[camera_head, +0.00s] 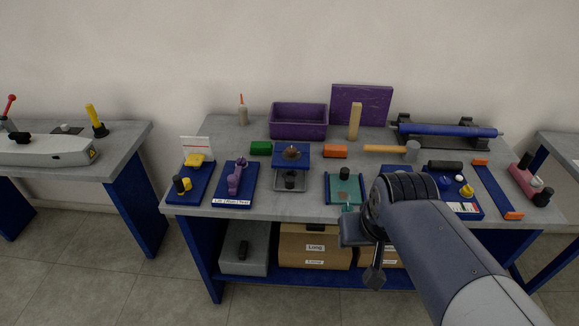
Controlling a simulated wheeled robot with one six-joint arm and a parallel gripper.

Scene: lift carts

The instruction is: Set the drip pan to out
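A shallow grey pan (279,186) with a black knob (290,179) sits on the table, at the front of a small blue stand (291,149) that has a dark fitting on top. It looks like the drip pan, though no label on it can be read. My gripper (365,255) hangs in front of the table's front edge, right of the pan and nearer the camera, apart from it. I see nothing held in it, but its fingers are seen at an angle that hides how far apart they are.
A teal plate (345,189) with a black knob lies right of the pan, near my gripper. A blue lever panel (235,190) stands left. Green (261,148) and orange (335,151) blocks flank the stand. A purple bin (298,121) is behind. Boxes (314,247) fill the lower shelf.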

